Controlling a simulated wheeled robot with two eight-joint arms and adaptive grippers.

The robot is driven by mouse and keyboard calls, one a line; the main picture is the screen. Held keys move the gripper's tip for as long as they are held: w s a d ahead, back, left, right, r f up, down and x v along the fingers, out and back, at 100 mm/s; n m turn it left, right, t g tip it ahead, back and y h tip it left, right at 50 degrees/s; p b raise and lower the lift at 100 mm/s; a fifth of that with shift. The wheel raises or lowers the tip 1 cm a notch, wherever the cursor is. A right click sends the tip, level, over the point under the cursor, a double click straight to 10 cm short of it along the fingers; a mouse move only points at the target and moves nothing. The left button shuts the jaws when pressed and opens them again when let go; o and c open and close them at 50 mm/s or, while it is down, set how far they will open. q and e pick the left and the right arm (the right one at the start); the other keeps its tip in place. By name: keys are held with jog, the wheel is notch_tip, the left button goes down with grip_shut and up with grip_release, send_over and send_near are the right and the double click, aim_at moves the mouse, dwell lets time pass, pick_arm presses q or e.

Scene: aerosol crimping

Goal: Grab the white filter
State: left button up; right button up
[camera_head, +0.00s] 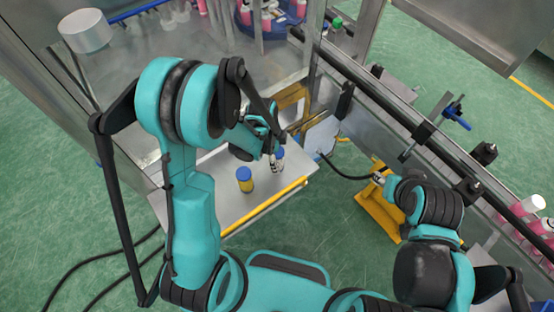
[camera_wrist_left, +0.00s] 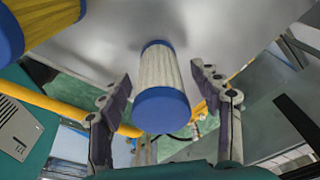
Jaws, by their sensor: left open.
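The white filter is a pale pleated cylinder with blue end caps. In the left wrist view the white filter (camera_wrist_left: 158,68) stands between the two spread fingers, with a gap on each side. In the head view the white filter (camera_head: 280,155) is small and partly covered by my left gripper (camera_head: 273,163). My left gripper is open around it, and it also shows in the left wrist view (camera_wrist_left: 168,103). My right arm is at the right of the head view; the small end piece there (camera_head: 379,178) is too small to read as open or shut.
A yellow filter with blue caps (camera_head: 245,181) stands left of the white one on the grey shelf (camera_head: 215,212); it also shows in the left wrist view (camera_wrist_left: 42,20). A yellow bar (camera_head: 265,206) runs along the shelf's front edge. A metal machine frame and conveyor rail (camera_head: 440,150) stand to the right.

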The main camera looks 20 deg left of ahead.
pick_arm(q)
jog(key=c, duration=1.3)
